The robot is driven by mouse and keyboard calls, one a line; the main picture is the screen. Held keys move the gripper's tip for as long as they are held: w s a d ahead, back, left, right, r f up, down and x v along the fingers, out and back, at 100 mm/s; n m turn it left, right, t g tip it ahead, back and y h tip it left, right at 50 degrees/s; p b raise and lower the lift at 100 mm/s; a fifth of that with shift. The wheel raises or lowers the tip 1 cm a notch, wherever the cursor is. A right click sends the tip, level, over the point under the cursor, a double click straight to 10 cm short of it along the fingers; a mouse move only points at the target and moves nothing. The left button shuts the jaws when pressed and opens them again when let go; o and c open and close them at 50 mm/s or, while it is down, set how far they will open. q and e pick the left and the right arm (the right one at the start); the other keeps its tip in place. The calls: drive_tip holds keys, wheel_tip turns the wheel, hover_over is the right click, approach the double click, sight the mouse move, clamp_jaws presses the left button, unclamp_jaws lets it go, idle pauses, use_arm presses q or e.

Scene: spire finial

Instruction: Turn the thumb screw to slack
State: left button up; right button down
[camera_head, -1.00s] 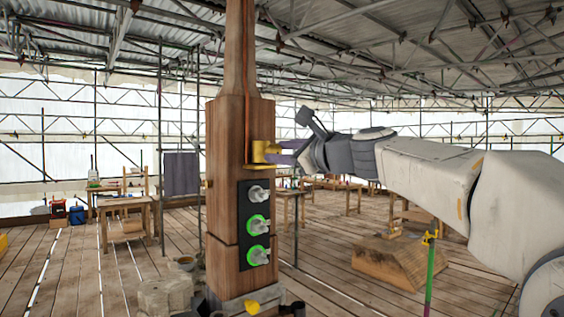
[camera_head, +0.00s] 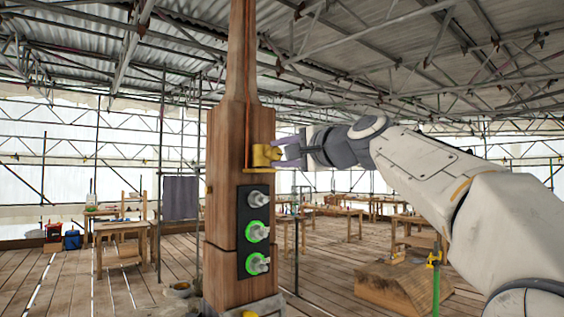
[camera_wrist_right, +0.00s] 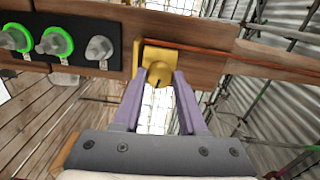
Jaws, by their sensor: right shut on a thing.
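A yellow thumb screw (camera_head: 264,155) sits on a yellow bracket (camera_head: 258,170) on the right side of the tall wooden post (camera_head: 225,160). In the right wrist view the round knob (camera_wrist_right: 158,75) shows between my fingertips, with a dark mark on its face. My right gripper (camera_head: 277,155) reaches in from the right. Its purple fingers (camera_wrist_right: 160,86) are closed on the knob's two sides, partly hiding it in the head view. My left gripper is out of view.
A black panel (camera_head: 240,228) on the post below the bracket carries grey knobs, two with green rings. A copper-coloured strip (camera_wrist_right: 260,55) runs along the post from the bracket. A green stand (camera_head: 436,280) and a wooden block (camera_head: 395,290) are at right.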

drive_tip(key=n+b, duration=0.1)
drive_tip(key=n, duration=0.3)
drive_tip(key=shift+f+n+b, duration=0.1)
drive_tip(key=shift+n+b, duration=0.25)
drive_tip(key=shift+n, duration=0.05)
drive_tip(key=n+b, duration=0.1)
drive_tip(key=n, duration=0.4)
drive_tip(key=n+b, duration=0.1)
drive_tip(key=n, duration=0.4)
drive_tip(key=shift+n, duration=0.4)
drive_tip(key=n, duration=0.4)
drive_tip(key=shift+n+b, duration=0.3)
drive_tip(key=shift+b, duration=0.1)
drive_tip(key=shift+c, duration=2.3)
unclamp_jaws()
drive_tip(key=shift+w, duration=0.1)
